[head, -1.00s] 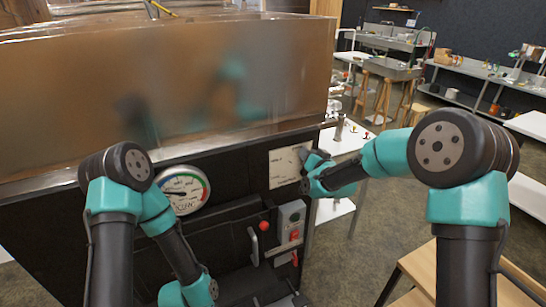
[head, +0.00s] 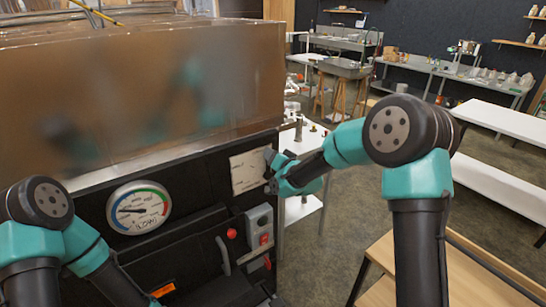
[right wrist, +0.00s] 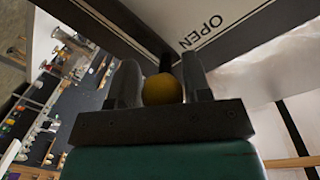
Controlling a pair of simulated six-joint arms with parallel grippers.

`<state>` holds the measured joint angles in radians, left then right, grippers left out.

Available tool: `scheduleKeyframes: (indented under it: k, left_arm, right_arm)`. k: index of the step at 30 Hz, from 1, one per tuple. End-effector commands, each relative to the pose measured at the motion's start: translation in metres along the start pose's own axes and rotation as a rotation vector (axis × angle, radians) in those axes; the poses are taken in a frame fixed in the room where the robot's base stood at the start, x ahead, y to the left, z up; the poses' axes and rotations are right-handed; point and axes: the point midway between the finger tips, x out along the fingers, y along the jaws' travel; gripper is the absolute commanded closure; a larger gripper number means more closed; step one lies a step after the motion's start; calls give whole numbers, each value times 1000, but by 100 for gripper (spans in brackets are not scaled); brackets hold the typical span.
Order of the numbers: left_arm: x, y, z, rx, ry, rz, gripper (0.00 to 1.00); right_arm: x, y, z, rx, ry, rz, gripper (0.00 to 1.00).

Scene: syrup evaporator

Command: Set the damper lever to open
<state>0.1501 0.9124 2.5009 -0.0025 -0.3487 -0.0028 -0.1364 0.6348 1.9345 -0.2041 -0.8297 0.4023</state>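The damper plate (head: 247,172) is a pale panel on the dark evaporator front, at its right end. In the right wrist view, the word OPEN (right wrist: 201,31) is printed on the plate's edge region. The damper lever's round yellow knob (right wrist: 163,89) sits between the fingers of my right gripper (right wrist: 160,82), filling the gap, with a dark rod beyond it. In the head view my right gripper (head: 270,172) is at the plate's right edge and hides the lever. My left gripper is out of view; only its arm shows at lower left.
A round gauge (head: 138,207) is on the front to the left. A grey box with buttons (head: 260,228), a curved handle (head: 223,255) and a red knob (head: 231,233) are below the plate. A wooden bench (head: 390,270) stands at lower right. Open floor lies beyond.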

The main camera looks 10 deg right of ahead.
Motion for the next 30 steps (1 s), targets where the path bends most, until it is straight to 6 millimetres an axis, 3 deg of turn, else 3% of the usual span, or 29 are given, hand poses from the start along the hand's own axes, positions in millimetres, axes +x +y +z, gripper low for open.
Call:
scheduleKeyframes:
  k: [5, 17, 23, 30]
  left_arm:
    - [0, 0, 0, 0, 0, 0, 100]
    - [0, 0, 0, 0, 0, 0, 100]
    - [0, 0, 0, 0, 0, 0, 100]
    - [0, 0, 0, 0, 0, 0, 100]
  right_arm:
    - [0, -1, 0, -1, 0, -1, 40]
    - [-8, -1, -1, -2, 0, -2, 40]
    - [-35, -1, -1, -2, 0, -1, 40]
    - [-81, -1, -1, -2, 0, -1, 40]
